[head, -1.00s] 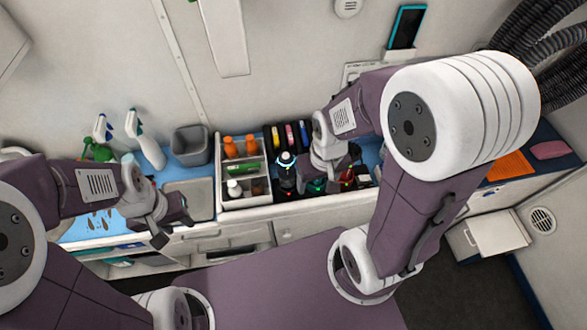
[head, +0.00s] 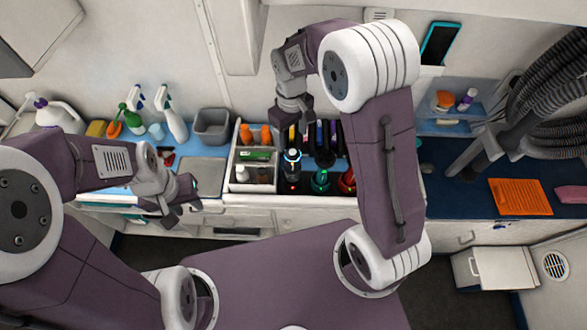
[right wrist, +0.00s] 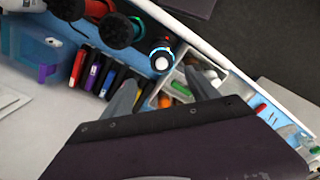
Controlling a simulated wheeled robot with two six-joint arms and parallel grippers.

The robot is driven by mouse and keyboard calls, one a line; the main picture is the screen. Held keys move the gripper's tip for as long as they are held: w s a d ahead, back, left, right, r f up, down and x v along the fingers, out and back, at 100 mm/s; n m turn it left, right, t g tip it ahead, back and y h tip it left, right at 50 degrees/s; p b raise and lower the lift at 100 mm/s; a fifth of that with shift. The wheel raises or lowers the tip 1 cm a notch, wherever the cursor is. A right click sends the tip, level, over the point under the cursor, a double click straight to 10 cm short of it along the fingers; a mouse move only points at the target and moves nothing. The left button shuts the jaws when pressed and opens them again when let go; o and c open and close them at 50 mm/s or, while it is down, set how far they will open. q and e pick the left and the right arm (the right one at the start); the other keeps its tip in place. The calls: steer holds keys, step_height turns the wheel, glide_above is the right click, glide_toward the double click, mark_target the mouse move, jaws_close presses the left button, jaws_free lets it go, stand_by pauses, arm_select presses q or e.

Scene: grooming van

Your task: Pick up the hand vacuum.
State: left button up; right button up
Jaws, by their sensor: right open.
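Three dark handheld devices stand side by side on the counter's front part. One has a glowing blue-white ring (head: 292,157), one is green-lit (head: 320,180), and one is red (head: 347,181). I cannot tell for certain which is the hand vacuum. The ringed one also shows in the right wrist view (right wrist: 162,60), just beyond my fingertips. My right gripper (head: 291,117) is open and empty, above and behind the ringed device in the head view. My left gripper (head: 186,204) is open and empty at the counter's front edge, left of the devices.
A white divided organizer (head: 253,187) with bottles stands left of the devices. A row of coloured-label items (right wrist: 98,75) is behind them. A grey bin (head: 211,126) and spray bottles (head: 175,115) stand further left. An orange mat (head: 518,196) lies right.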

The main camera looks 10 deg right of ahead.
mark_target(292, 151)
step_height(292, 151, down, 4)
steer(key=shift+s+a+r+p, duration=0.1)
steer(key=shift+a+p, duration=0.05)
steer(key=shift+p, duration=0.25)
steer(key=f, duration=0.2)
steer(key=s+f+p, duration=0.1)
steer(key=f, duration=0.1)
steer(key=shift+f, duration=0.65)
steer(key=c, duration=1.3)
steer(key=shift+w, duration=0.1)
steer(key=shift+c, duration=0.8)
